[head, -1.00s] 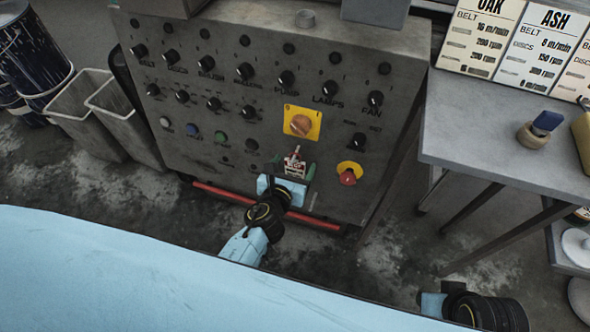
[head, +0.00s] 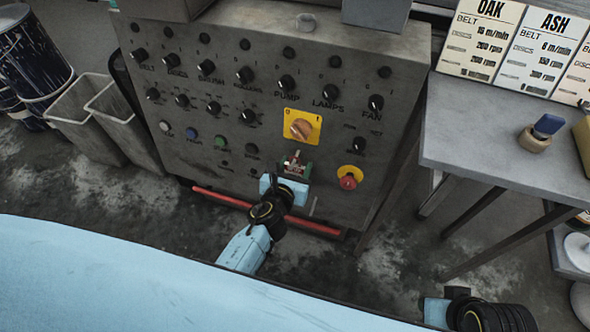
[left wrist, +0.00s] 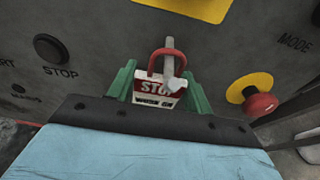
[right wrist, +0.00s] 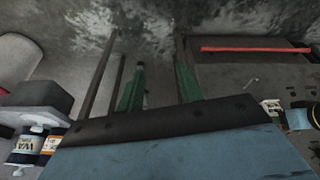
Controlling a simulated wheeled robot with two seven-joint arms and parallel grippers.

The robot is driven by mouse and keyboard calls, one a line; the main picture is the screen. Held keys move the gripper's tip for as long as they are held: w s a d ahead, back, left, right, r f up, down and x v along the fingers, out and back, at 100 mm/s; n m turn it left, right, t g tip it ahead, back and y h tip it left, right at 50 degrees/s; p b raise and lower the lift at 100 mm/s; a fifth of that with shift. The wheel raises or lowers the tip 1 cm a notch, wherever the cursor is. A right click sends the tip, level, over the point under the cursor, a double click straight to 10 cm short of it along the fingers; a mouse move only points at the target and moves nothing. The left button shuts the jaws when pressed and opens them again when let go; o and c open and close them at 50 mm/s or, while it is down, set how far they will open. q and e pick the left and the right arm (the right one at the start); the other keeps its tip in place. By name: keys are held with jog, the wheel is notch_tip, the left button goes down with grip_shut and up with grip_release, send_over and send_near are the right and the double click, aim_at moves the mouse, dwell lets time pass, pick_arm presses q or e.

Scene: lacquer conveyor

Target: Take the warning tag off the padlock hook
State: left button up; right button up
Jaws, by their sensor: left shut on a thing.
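The warning tag (left wrist: 157,92), red and white with "STOP" on it, hangs upright at the front of the control panel in the left wrist view. Its red loop (left wrist: 153,62) is around a pale metal hook (left wrist: 169,52). The tag also shows small in the head view (head: 293,167). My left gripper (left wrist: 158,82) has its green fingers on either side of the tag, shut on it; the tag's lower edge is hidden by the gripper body. My right gripper (right wrist: 160,88) is open and empty, low and away from the panel.
A yellow-plated orange rotary switch (head: 301,126) sits just above the tag. A red stop button (head: 348,181) is to its right. A red bar (head: 222,198) runs along the panel's foot. A grey table (head: 480,150) stands at right.

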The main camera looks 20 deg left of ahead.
pick_arm(q)
jog(key=shift+r, duration=0.15)
